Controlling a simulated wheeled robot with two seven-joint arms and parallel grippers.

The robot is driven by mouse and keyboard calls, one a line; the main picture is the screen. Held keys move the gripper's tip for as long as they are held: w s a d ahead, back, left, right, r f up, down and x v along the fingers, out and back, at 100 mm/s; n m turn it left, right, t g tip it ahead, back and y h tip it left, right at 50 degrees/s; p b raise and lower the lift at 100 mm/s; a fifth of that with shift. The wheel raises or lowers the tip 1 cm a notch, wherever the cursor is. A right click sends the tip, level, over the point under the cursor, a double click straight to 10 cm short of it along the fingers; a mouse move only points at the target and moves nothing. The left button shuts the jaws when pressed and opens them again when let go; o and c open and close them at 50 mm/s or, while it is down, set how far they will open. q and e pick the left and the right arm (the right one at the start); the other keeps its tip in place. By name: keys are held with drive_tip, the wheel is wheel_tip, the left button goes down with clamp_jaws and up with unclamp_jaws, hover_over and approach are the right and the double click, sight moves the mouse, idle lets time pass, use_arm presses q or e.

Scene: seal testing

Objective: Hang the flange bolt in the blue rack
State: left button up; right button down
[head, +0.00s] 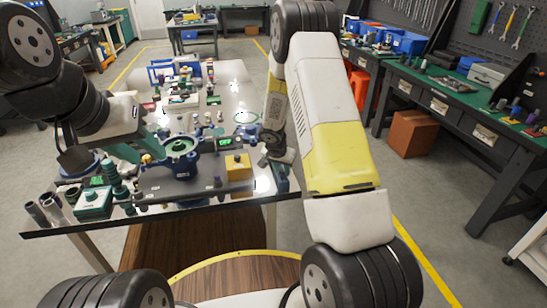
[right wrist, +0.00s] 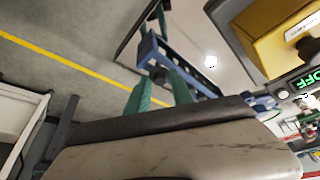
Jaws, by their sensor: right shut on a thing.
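My right gripper (right wrist: 160,92) has its green fingers shut on a small dark part (right wrist: 159,75), which looks like the flange bolt; its shape is mostly hidden. A blue frame (right wrist: 150,48), which looks like the blue rack, shows just past the fingertips in the right wrist view; I cannot tell whether the part touches it. In the head view my right gripper (head: 272,152) is low at the table's right edge, and the held part cannot be made out. My left gripper (head: 142,148) is over the table's left side, its teal fingers apart, left of a blue fixture (head: 180,164).
A yellow box (head: 238,166) and a green-lit display (head: 225,142) stand near my right gripper. Another blue frame (head: 160,70) stands at the back.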

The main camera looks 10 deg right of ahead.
drive_tip(key=shift+f, duration=0.3)
drive_tip(key=c, duration=1)
unclamp_jaws()
drive_tip(key=shift+c, duration=0.2)
drive_tip(key=shift+r, duration=0.1)
drive_tip(key=shift+r, duration=2.4)
drive_tip(key=s+r+n, duration=0.1)
drive_tip(key=s+r, duration=0.3)
drive_tip(key=r, duration=0.3)
drive_tip(key=s+d+r+y, duration=0.1)
drive_tip(key=s+r, duration=0.3)
drive_tip(key=r, duration=0.3)
drive_tip(key=s+r+n, duration=0.1)
drive_tip(key=s+r, duration=0.2)
drive_tip(key=r, duration=0.4)
drive_tip(key=s+a+r+n+y, duration=0.1)
drive_tip(key=s+r, duration=0.2)
drive_tip(key=s, duration=0.4)
drive_tip(key=s+a+r+n+t+y, duration=0.1)
drive_tip(key=s+a+r+n, duration=0.1)
drive_tip(key=s, duration=0.5)
drive_tip(key=s+a+r+n+t+y, duration=0.1)
drive_tip(key=s+a+r+n, duration=0.1)
drive_tip(key=s+r, duration=0.2)
drive_tip(key=s, duration=0.3)
drive_tip(key=shift+s+a+r+y, duration=0.2)
drive_tip(key=shift+s+r+y, duration=0.1)
drive_tip(key=shift+r+y, duration=0.1)
